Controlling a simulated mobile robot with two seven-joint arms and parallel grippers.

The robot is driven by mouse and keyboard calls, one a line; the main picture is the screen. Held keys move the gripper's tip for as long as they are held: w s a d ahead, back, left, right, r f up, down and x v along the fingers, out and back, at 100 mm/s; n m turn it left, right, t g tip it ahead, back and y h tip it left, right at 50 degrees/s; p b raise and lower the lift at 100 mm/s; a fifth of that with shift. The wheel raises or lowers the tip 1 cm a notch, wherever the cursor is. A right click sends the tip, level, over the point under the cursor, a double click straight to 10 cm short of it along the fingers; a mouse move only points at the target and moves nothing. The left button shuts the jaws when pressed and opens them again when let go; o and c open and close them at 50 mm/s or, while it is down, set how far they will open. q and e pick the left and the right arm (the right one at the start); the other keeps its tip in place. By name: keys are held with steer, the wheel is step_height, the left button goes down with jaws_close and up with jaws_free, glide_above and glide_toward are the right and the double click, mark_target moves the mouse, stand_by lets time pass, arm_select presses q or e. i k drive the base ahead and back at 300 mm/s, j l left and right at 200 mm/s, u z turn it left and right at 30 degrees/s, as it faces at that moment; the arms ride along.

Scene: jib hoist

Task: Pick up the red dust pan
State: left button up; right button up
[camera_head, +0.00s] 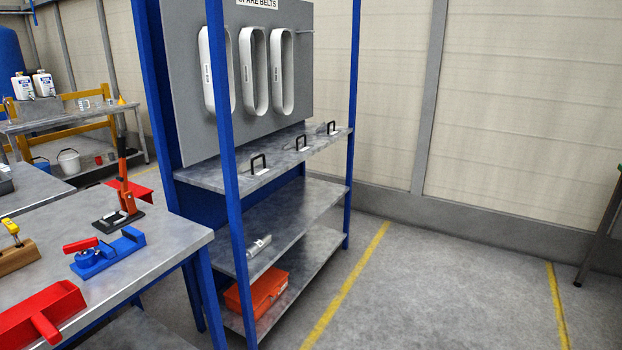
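A red dust pan (36,310) lies on the grey metal workbench (160,249) at the lower left. Its wide body is cut off by the left edge of the picture, and its short handle points toward the lower right. Neither of my grippers is in view.
On the same bench are a blue tool with a red handle (108,252), an orange lever tool (125,185) on a dark base and a wooden block (16,252). A blue-post shelf rack (262,231) stands right of the bench, holding an orange toolbox (257,292). Floor (455,290) is clear at right.

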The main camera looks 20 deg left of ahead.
mark_target(39, 315)
steer(key=i+l+u, duration=0.1)
steer(key=i+u, duration=0.3)
steer(key=i+l+u, duration=0.2)
steer(key=i+u, duration=0.25)
steer(key=i+l+u, duration=0.2)
steer(key=u, duration=0.2)
steer(key=i+l+u, duration=0.2)
steer(key=u, duration=0.15)
steer(key=i+l+u, duration=0.1)
steer(key=l+u, duration=0.3)
steer(key=i+l+u, duration=0.1)
steer(key=l+u, duration=0.3)
steer(key=j, duration=0.1)
